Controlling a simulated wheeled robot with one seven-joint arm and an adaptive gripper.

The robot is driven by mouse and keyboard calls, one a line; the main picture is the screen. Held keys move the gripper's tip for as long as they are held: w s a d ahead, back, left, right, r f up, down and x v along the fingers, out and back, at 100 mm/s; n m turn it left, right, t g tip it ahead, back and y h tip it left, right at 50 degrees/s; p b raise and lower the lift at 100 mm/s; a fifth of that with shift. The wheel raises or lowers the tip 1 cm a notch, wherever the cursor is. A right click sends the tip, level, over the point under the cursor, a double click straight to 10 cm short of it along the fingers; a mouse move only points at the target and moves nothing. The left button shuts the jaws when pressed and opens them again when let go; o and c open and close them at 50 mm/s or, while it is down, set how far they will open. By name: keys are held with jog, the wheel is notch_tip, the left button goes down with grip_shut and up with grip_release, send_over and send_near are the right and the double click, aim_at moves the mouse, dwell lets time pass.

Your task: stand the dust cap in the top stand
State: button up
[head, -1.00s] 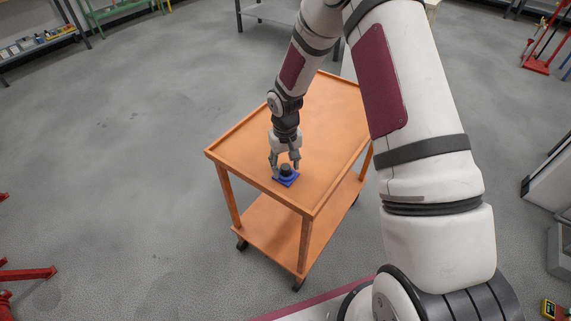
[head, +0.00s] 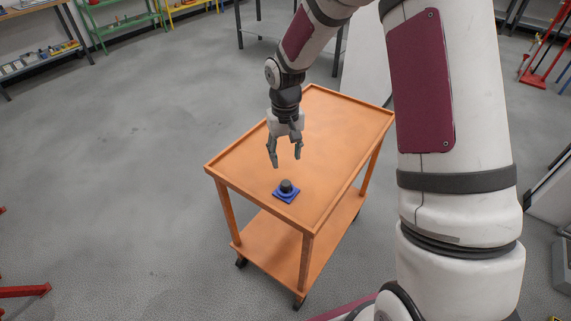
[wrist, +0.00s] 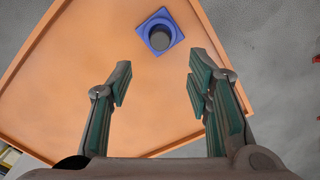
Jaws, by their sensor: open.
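A dark grey dust cap (head: 286,186) stands in a blue square stand (head: 287,197) near the front corner of the orange trolley top. In the wrist view the cap (wrist: 160,39) sits inside the round holder of the blue stand (wrist: 145,27), beyond the fingertips. My gripper (head: 286,164) is open and empty, above the trolley and a little apart from the cap. Its two fingers (wrist: 155,72) show wide apart in the wrist view with nothing between them.
The orange trolley (head: 335,125) has a raised rim and a lower shelf (head: 265,232). Its top is otherwise clear. Shelves (head: 120,22) stand at the back left and a red rack (head: 540,65) at the back right. Open grey floor lies to the left.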

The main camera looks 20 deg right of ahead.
jog(key=s+d+r+t+h, duration=0.1)
jog(key=s+r+t, duration=0.1)
jog(key=s+r, duration=0.8)
jog(key=s+r+t, duration=0.1)
jog(key=s+r, duration=0.6)
jog(key=r, duration=0.7)
jog(key=s+r+t+y, duration=0.1)
jog(key=s+r+t, duration=0.1)
jog(key=s, duration=0.8)
jog(key=shift+s+a, duration=0.3)
jog(key=shift+a, duration=0.05)
